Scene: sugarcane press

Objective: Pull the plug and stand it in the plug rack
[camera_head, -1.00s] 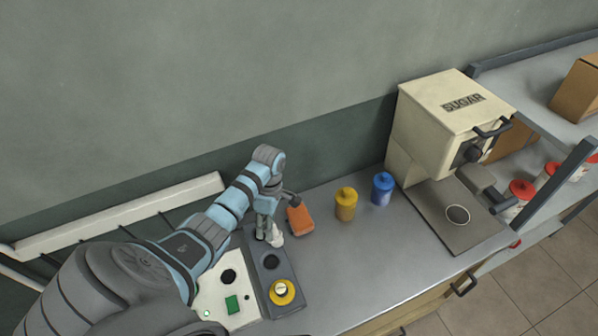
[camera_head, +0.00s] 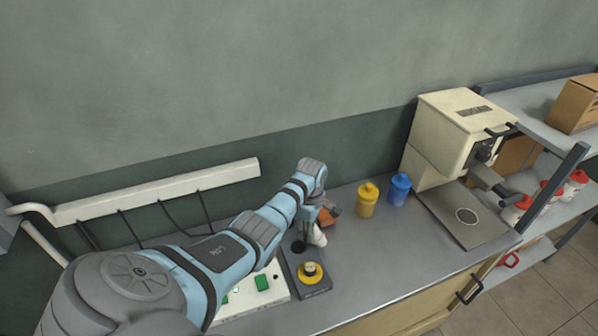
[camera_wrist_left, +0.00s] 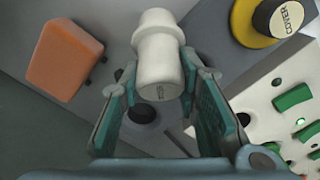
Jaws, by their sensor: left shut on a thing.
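My left gripper (camera_head: 322,214) reaches over the counter and is shut on a white plug (camera_head: 319,237). In the left wrist view the plug (camera_wrist_left: 158,58) sits between the fingertips (camera_wrist_left: 160,75). The plug rack (camera_head: 317,289) is the dark grey block just below it, with a dark round hole (camera_head: 299,247) and a yellow piece (camera_head: 311,273) with a black top marked COVER. The hole (camera_wrist_left: 142,111) shows behind the plug in the left wrist view. Whether the plug touches the rack is unclear. My right gripper is not in view.
A white panel (camera_head: 250,305) with green switches lies left of the rack, partly hidden by my arm. An orange block (camera_head: 333,211) is close behind the gripper. Yellow (camera_head: 367,202) and blue (camera_head: 399,190) containers stand to the right, before a cream machine (camera_head: 440,145).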

